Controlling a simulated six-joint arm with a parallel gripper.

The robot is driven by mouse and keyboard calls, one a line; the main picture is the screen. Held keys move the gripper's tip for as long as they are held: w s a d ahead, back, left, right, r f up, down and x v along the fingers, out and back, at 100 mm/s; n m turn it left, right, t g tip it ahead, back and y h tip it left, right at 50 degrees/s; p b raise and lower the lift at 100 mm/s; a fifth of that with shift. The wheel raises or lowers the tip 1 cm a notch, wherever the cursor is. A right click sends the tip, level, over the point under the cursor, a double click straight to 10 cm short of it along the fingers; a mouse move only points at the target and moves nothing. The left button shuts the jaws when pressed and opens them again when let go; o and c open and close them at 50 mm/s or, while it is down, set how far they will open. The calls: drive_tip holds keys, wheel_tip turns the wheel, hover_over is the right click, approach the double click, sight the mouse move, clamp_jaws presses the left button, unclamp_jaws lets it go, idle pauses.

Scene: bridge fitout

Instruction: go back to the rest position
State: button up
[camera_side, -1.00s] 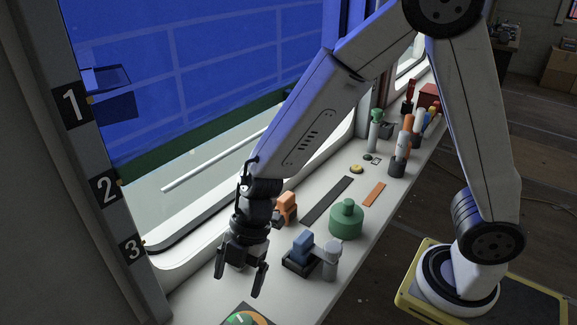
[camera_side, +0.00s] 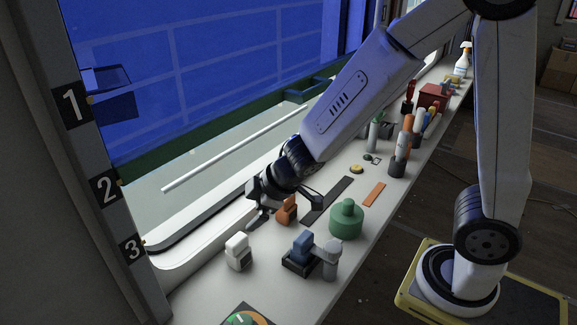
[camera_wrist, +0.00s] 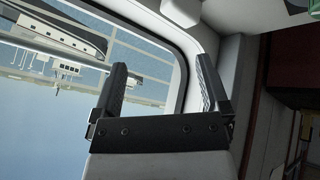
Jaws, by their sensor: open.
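My gripper (camera_side: 286,208) is open and empty, above the sill beside the window in the side view. It is tilted, with its fingers spread to the lower left and right. An orange block-like item (camera_side: 287,211) stands just below it; I cannot tell the exact gap. In the wrist view, the two fingers of my gripper (camera_wrist: 160,90) stand apart with nothing between them, and the window frame (camera_wrist: 185,50) shows behind.
On the sill (camera_side: 215,290) are a white item (camera_side: 238,252), a blue item (camera_side: 303,246) in a dark holder, a grey item (camera_side: 328,258) and a green container (camera_side: 346,220). A dark strip (camera_side: 328,200) lies behind. Several bottles and tools stand farther back.

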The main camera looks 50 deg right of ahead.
drive_tip(key=s+d+m+g, duration=0.1)
drive_tip(key=s+d+m, duration=0.1)
drive_tip(key=s+d+f+m+g+h, duration=0.1)
drive_tip(key=s+d+m, duration=0.2)
drive_tip(key=s+d+m+g+h, duration=0.1)
drive_tip(key=s+d+m, duration=0.2)
drive_tip(key=shift+s+f, duration=0.2)
drive_tip(key=shift+s+f+m+g, duration=0.1)
drive_tip(key=shift+s+m+g, duration=0.45)
drive_tip(key=shift+s, duration=0.35)
